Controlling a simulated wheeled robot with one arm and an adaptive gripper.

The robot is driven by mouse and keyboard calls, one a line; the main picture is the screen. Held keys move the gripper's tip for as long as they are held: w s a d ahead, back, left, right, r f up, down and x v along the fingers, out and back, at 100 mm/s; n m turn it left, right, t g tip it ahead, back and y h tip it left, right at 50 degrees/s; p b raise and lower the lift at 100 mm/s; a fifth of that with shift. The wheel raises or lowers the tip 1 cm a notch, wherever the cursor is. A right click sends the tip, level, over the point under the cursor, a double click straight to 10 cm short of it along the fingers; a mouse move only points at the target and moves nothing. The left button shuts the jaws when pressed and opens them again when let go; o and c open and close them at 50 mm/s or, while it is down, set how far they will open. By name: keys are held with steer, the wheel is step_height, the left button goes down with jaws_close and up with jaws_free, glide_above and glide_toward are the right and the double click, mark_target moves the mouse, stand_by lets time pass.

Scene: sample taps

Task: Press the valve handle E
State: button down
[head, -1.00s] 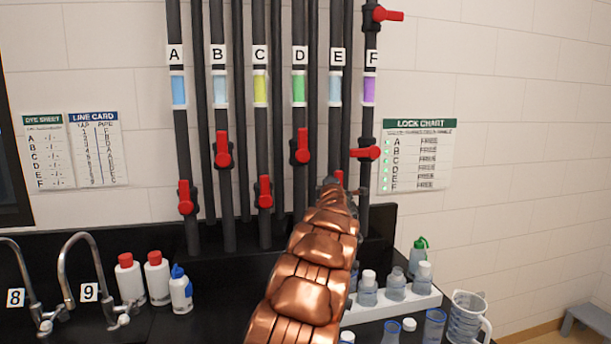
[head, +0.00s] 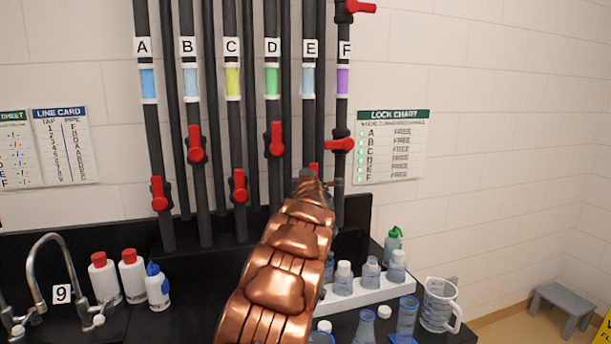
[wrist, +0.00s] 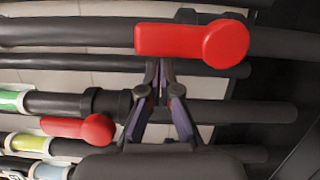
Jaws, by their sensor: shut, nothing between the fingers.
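The red handle on pipe E (head: 313,169) shows only as a small part above the end of my arm in the head view; the rest is hidden. In the wrist view it is most likely the large red handle (wrist: 190,41), lying along a dark pipe. My gripper (wrist: 159,68) is shut and empty, its fingertips together just below that handle's edge in the picture. I cannot tell whether they touch it. The label E (head: 310,47) is above a light blue band on its pipe.
Handle D (head: 276,139) is left of E and handle F (head: 339,145) close on its right. Bottles in a white rack (head: 368,290) stand to the right of my arm. The lock chart (head: 391,146) reads FREE beside each letter.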

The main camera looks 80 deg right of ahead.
steer(key=s+a+b, duration=0.1)
steer(key=a+b, duration=0.8)
steer(key=shift+s+a, duration=0.25)
steer(key=shift+s, duration=0.15)
stand_by(0.5)
